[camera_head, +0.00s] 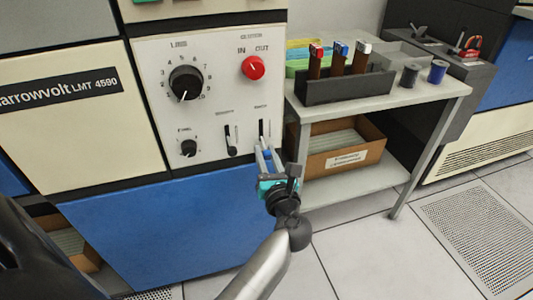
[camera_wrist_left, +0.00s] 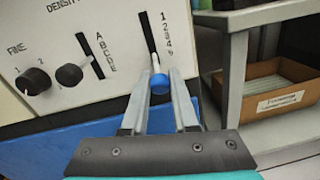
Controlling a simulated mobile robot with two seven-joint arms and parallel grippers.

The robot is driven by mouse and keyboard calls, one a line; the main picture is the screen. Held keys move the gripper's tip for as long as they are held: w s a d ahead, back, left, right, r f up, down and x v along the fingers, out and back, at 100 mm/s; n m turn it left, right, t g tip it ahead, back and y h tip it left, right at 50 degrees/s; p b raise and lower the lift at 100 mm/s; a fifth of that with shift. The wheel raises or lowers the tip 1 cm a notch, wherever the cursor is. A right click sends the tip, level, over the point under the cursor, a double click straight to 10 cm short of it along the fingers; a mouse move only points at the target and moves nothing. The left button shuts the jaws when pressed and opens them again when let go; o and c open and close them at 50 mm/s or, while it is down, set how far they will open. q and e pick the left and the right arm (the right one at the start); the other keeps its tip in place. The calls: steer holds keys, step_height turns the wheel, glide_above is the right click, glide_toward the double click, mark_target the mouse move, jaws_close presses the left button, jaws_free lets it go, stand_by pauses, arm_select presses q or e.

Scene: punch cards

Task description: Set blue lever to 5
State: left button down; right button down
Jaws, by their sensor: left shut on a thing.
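The blue lever (camera_wrist_left: 159,84) shows in the left wrist view at the lower end of a vertical slot numbered 1 to 5, with its round blue knob near or below the lowest number. My left gripper (camera_wrist_left: 157,75) is shut on it, one finger on each side. In the head view my left gripper (camera_head: 265,147) reaches up to the right-hand slot of the white control panel (camera_head: 212,65) and hides most of the lever. The lever's exact mark is hard to read. My right gripper is not in view.
Left of the blue lever are a black lever (camera_head: 232,149) with letter marks and a small black dial (camera_head: 188,148). A grey table (camera_head: 425,90) stands close to the gripper's right.

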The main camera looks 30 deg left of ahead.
arm_select(q)
steer(key=shift+f, duration=0.3)
steer(key=c, duration=1)
jaws_free()
steer(key=o, duration=0.3)
steer(key=shift+r, duration=0.15)
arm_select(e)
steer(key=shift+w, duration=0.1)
arm_select(q)
steer(key=shift+d, duration=0.1)
